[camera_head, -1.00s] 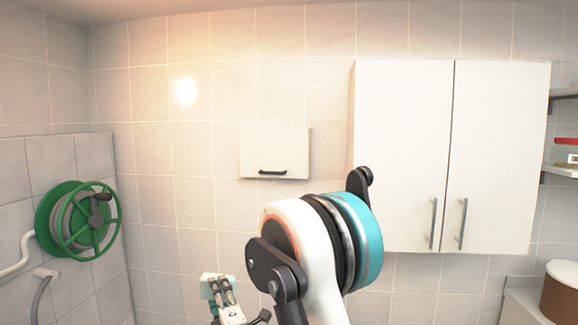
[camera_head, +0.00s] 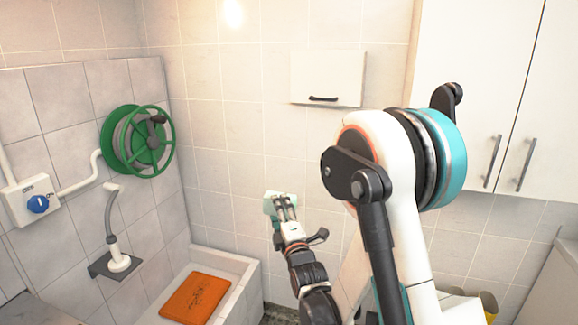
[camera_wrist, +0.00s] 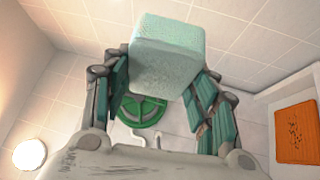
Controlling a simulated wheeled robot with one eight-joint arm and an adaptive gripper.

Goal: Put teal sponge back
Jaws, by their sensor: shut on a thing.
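The teal sponge (camera_wrist: 168,52) is a pale teal block held at the tips of my gripper (camera_wrist: 165,85) in the wrist view. In the head view the sponge (camera_head: 271,205) is small and partly behind the fingers of my gripper (camera_head: 286,208). My gripper is shut on it and holds it up in the air in front of the tiled wall. No clear resting place for the sponge can be told from these frames.
A white basin (camera_head: 245,290) at lower left holds an orange mat (camera_head: 196,298). A green hose reel (camera_head: 138,141), a shower hose (camera_head: 112,225) and a blue-knobbed box (camera_head: 38,203) are on the left wall. A small cabinet (camera_head: 327,78) and a large one (camera_head: 455,100) hang on the back wall.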

